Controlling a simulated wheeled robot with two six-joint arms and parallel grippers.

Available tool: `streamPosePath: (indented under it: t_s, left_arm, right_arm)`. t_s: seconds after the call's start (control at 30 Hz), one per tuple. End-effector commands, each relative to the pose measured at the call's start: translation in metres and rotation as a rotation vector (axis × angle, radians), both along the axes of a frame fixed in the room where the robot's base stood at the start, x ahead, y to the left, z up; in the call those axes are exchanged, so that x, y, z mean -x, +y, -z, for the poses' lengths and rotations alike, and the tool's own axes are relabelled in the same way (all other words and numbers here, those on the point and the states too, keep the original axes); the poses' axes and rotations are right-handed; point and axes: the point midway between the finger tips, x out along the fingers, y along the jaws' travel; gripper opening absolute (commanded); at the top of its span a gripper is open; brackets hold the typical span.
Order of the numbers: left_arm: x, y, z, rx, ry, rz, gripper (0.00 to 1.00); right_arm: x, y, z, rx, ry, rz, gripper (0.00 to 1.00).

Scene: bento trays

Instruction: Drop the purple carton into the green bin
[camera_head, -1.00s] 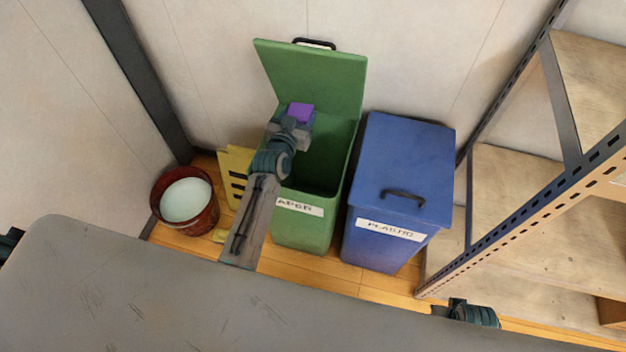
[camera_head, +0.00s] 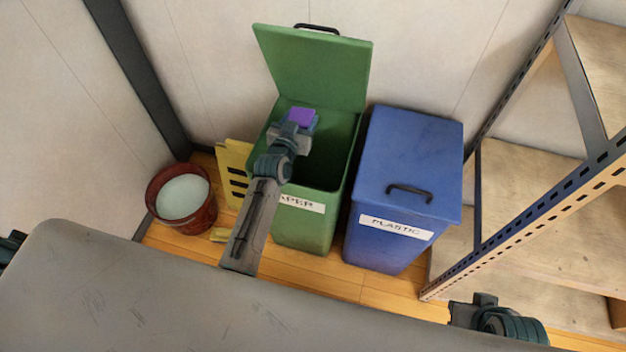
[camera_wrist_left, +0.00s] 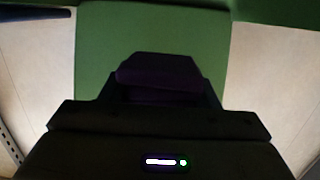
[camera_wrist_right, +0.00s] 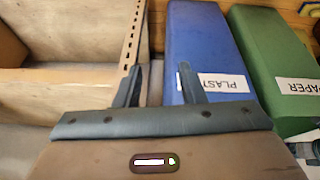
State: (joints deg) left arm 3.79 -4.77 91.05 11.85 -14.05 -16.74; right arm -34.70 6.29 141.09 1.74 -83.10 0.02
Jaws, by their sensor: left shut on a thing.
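The purple carton (camera_head: 301,117) is held in my left gripper (camera_head: 297,125), which is shut on it. In the head view the carton shows over the open mouth of the green bin (camera_head: 312,218), in front of its raised lid. The bin's label reads PAPER. In the left wrist view the carton (camera_wrist_left: 158,75) is dark between the fingers, with the green lid (camera_wrist_left: 150,30) behind it. My right gripper shows in the right wrist view (camera_wrist_right: 160,85) with its two fingers apart and nothing between them.
A blue bin (camera_head: 408,165) labelled PLASTIC, lid closed, stands right of the green bin. A red bucket (camera_head: 208,212) and a yellow sign (camera_head: 233,170) stand to its left. A shelf rack (camera_head: 530,205) is at the right. A grey surface (camera_head: 150,295) fills the front.

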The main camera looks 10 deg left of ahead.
Motion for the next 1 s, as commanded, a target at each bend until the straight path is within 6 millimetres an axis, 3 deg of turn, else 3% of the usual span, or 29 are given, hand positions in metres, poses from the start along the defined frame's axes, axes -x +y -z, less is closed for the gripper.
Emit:
streamPosePath:
  t_s: [0.27,0.3,0.43,0.77,0.97,1.0]
  left_arm:
    - [0.000,0.000,0.001,0.000,-0.001,0.000,0.34]
    - [0.000,0.000,0.001,0.000,0.000,0.000,0.58]
    - [0.000,0.000,0.001,0.000,0.000,0.000,0.81]
    - [-0.001,0.000,-0.002,0.000,0.000,0.000,0.81]
    - [-0.007,0.004,-0.023,0.000,0.000,-0.002,0.81]
    - [-0.008,0.004,-0.023,0.000,0.000,-0.002,0.81]
  right_arm:
    - [-0.001,0.001,-0.002,-0.005,-0.012,-0.001,0.36]
    - [-0.001,0.001,-0.002,-0.005,-0.012,-0.001,0.36]
    - [-0.001,0.001,-0.002,-0.005,-0.011,-0.001,0.36]
    - [0.000,0.001,-0.003,-0.002,-0.005,0.000,0.36]
    - [0.003,-0.011,-0.007,0.045,0.090,0.013,0.36]
    - [0.003,-0.013,0.002,0.048,0.106,0.016,0.36]
